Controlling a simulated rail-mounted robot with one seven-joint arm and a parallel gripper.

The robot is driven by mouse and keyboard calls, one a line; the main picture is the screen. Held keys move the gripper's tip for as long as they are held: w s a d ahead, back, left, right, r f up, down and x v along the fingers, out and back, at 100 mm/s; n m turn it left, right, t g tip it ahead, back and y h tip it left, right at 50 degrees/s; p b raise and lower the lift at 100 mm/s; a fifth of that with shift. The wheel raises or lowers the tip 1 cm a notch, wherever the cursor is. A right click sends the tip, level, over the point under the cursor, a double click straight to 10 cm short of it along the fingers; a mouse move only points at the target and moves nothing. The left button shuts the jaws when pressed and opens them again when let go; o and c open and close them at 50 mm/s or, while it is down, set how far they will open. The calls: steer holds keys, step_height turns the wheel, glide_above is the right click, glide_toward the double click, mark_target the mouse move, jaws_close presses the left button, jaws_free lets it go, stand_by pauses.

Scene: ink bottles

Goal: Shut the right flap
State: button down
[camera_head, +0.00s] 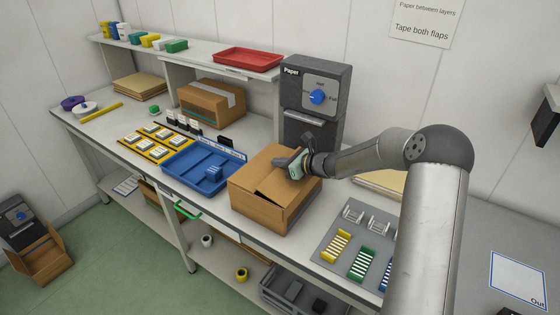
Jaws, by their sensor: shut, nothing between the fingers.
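The right flap (299,188) is partly hidden under my gripper and wrist. My gripper (281,163) is shut and empty, over the top of the box near its right side. I cannot tell whether it touches the flap.
A blue tray (188,178) stands left of the box. A grey board (340,225) with yellow, green and blue racks lies to its right. A dark paper dispenser (330,75) stands behind. A taped box (200,105) sits farther back.

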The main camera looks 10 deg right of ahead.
steer(key=shift+f+h, duration=0.25)
steer(key=shift+h, duration=0.05)
stand_by(1.4)
steer(key=shift+r, duration=0.15)
